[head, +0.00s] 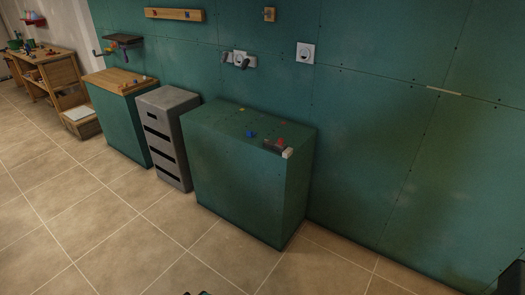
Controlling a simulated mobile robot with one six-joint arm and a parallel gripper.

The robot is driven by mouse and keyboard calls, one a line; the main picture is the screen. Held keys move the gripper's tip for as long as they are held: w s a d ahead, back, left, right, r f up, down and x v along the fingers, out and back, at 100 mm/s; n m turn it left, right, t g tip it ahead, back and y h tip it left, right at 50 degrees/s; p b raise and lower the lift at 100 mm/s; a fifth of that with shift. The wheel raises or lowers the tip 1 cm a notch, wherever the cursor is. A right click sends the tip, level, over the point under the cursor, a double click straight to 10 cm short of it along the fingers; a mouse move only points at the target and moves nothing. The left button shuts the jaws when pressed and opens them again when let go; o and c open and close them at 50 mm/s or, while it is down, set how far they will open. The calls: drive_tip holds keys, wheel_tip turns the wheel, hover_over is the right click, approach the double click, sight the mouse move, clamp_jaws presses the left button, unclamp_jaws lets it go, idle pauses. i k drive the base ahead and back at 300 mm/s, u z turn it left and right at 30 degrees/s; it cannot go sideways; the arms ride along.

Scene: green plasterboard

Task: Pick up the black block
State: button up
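A green box-shaped cabinet (228,180) stands against the green wall in the middle of the head view. On its top near the right end is a small dark piece (271,147), which may be the black block; it is too small to tell. A red piece (280,141) and a whitish block (287,153) are close beside it, the whitish one at the front right edge. My gripper is not clearly visible; small dark parts at the bottom and right edges cannot be identified.
A grey drawer unit (166,135) and a wood-topped green cabinet (118,115) stand to the left. A wooden workbench (48,75) is at the far left. Outlets (305,53) and wooden rails (174,14) are on the wall. The tiled floor (130,235) in front is clear.

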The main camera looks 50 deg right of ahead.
sight(268, 143)
drive_tip(key=u, duration=0.05)
drive_tip(key=i, duration=1)
drive_tip(key=u, duration=0.1)
drive_tip(key=k, duration=0.9)
drive_tip(key=z, duration=0.2)
drive_tip(key=i, duration=0.4)
drive_tip(key=u, duration=0.1)
